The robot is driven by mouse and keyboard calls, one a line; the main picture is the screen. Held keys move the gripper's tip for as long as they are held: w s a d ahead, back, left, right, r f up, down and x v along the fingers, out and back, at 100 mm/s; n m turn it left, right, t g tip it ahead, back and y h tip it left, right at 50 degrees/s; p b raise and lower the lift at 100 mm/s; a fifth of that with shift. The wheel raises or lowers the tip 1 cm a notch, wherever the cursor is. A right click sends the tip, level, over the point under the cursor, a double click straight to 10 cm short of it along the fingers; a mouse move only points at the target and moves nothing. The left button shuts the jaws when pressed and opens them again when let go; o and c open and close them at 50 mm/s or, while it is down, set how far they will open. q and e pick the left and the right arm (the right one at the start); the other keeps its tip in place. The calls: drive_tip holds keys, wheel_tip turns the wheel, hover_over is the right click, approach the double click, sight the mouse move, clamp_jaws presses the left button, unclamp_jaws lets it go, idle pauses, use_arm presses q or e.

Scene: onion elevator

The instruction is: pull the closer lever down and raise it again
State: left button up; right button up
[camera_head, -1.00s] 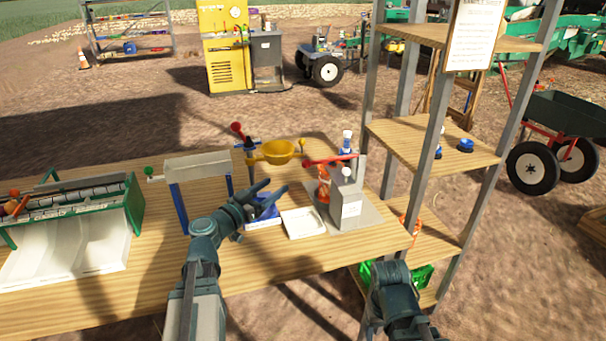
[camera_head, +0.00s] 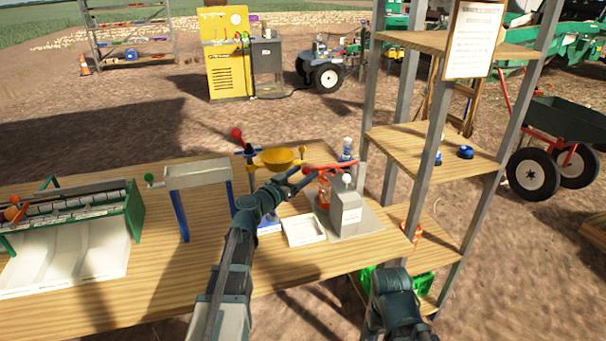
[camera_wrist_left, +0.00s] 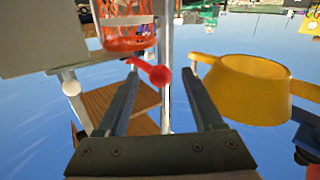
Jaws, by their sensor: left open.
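A red lever (camera_head: 332,167) stands out level above a grey box-shaped machine (camera_head: 346,212) on the table. In the left wrist view its round red knob (camera_wrist_left: 160,76) sits between my left gripper's spread fingers, with space on both sides. My left gripper (camera_head: 301,178) is open just in front of the lever's left end; the fingers partly hide that end in the head view. A second lever with a red ball (camera_head: 237,134) stands farther back left, by the yellow bowl (camera_head: 277,159). My right arm shows at the bottom, but its gripper is out of view.
A white tray (camera_head: 303,230) lies left of the grey machine. An orange basket (camera_wrist_left: 126,30) hangs near the lever. A wooden shelf unit with grey posts (camera_head: 426,165) rises on the right. A metal trough (camera_head: 197,175) on blue legs stands left. The table front is clear.

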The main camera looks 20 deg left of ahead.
use_arm(q)
drive_tip(key=shift+w+d, duration=0.1)
drive_tip(key=shift+w, duration=0.1)
clamp_jaws()
idle(0.3)
idle(1.1)
